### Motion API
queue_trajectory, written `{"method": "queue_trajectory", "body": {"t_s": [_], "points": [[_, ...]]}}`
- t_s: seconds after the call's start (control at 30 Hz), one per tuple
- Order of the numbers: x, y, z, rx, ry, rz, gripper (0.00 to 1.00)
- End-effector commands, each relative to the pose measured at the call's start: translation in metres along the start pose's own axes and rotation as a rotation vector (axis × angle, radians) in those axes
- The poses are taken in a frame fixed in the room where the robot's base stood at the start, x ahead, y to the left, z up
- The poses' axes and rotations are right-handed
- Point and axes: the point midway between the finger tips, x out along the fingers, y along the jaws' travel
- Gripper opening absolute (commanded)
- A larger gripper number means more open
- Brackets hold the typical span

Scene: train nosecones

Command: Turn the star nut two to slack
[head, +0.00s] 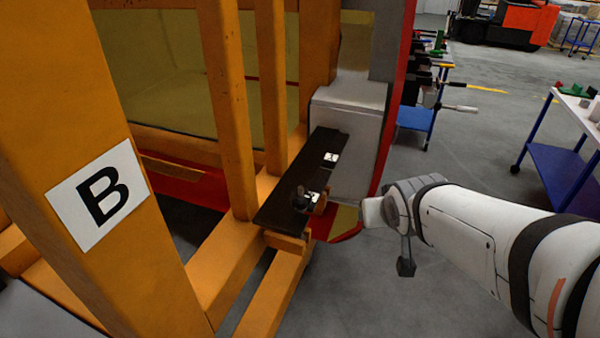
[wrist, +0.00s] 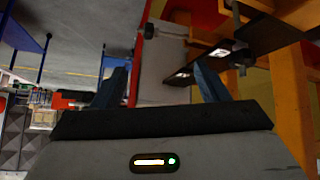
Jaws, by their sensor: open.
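A long dark plate (head: 285,190) lies along the orange frame and bears two small white labels, too small to read. A small dark knob-like part (head: 301,203) stands at the near label; I cannot tell for certain that it is star nut two. In the wrist view the dark plate (wrist: 268,37) runs across the upper right, with a dark part (wrist: 241,57) beside one label. My gripper (wrist: 160,82) is open, with two blue-grey fingers apart and nothing between them. In the head view my arm's end is to the right of the plate, apart from it.
An orange post with a letter B sign (head: 100,194) stands at left. A grey-white block (head: 345,135) and a red edge (head: 397,90) rise behind the plate. A blue cart (head: 565,172) stands at right, a tool rack (head: 425,85) behind. Grey floor between is clear.

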Motion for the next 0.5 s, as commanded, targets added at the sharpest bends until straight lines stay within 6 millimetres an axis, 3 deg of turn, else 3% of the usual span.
{"method": "queue_trajectory", "body": {"t_s": [0.03,0.2,0.33,0.5], "points": [[0.032,-0.006,0.002,-0.021,0.073,-0.011,0.68],[0.085,-0.036,-0.024,-0.086,0.351,-0.103,0.68],[0.112,-0.071,-0.032,-0.126,0.546,-0.236,0.68],[0.123,-0.109,-0.033,-0.143,0.725,-0.41,0.68]]}}
